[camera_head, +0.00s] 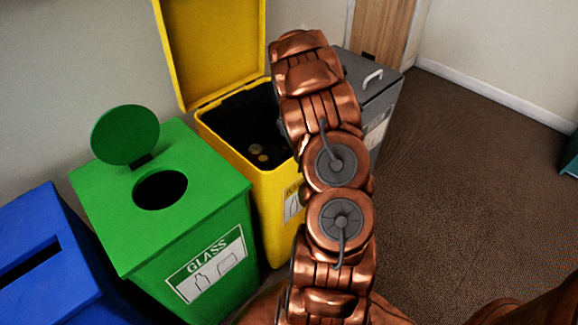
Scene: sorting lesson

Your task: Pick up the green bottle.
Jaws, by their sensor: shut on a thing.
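No green bottle shows in this view. My copper-coloured arm rises through the middle of the view and bends over near the top. My gripper does not show, and neither does anything it may hold. The arm hides part of the yellow bin and part of the grey bin behind it.
A green bin (100,190) labelled GLASS has a round hole and a raised round lid. An open yellow bin (270,200) holds a few small pale things (257,150). A slotted blue bin (65,285) stands left, a grey bin (375,100) behind.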

